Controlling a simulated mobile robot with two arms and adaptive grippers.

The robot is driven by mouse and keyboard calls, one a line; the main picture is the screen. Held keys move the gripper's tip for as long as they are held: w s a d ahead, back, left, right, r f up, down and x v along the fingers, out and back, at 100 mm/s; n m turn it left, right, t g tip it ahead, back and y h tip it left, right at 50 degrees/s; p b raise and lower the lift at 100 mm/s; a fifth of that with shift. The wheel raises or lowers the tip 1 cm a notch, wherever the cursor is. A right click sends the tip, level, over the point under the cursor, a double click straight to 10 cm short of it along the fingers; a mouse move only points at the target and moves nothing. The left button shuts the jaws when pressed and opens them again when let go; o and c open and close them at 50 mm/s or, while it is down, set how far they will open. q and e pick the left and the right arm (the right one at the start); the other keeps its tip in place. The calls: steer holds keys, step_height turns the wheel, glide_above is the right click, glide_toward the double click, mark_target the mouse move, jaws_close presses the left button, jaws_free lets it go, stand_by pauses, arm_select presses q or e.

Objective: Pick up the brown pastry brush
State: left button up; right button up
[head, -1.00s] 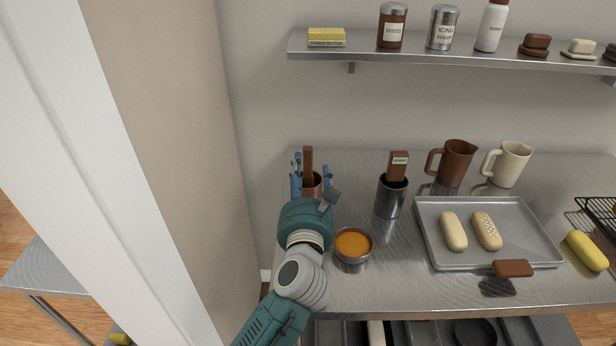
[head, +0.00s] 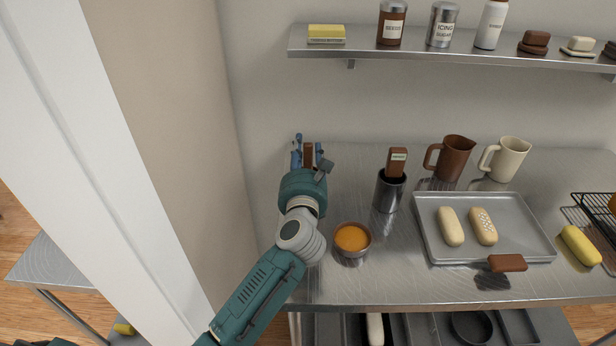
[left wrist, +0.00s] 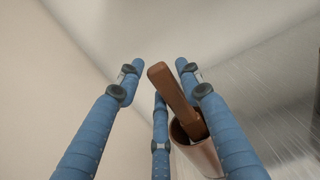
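A brown handle, which looks like the brown pastry brush (head: 308,152), stands at the back left of the steel counter. In the left wrist view the brush handle (left wrist: 174,94) leans out of a brown cup (left wrist: 204,158). My left gripper (head: 309,150) is around the handle's place in the head view, and its hand hides the cup there. In the left wrist view the blue fingers of the left gripper (left wrist: 158,85) are spread, with the handle between them, nearer the right finger. I cannot tell whether they touch. The brush's lower end is hidden. My right gripper is not in view.
A dark metal cup (head: 388,193) with a labelled brown handle (head: 397,160) stands to the right. An orange-filled bowl (head: 352,239) is near my left arm. A tray (head: 470,256) with dough pieces, two jugs and a wall shelf (head: 450,58) lie farther right and above.

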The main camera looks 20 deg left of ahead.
arm_select(q)
steer(key=c, duration=0.6)
steer(key=shift+c, duration=0.2)
step_height(320, 180, up, 20)
steer(key=shift+o, duration=1.4)
jaws_close()
